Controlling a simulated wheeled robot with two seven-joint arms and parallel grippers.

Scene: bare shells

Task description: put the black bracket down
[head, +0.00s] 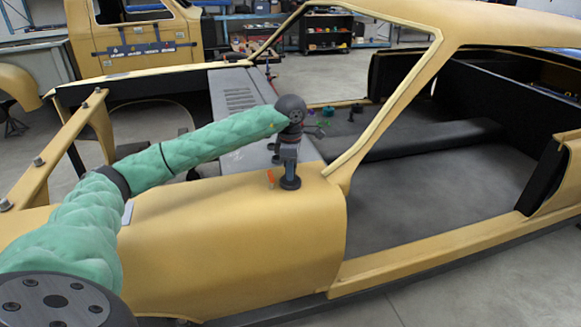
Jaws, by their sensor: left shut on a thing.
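My left arm reaches in from the lower left, over the yellow front fender of the car shell (230,240). My left gripper (303,133) is at its end, small and dark, above the rear edge of the fender by the windscreen opening. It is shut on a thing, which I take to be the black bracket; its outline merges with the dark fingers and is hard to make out. My right gripper is not in view.
Small purple (322,112) and green (357,107) things lie beyond the windscreen pillar. The grey cabin floor (440,180) is largely clear.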

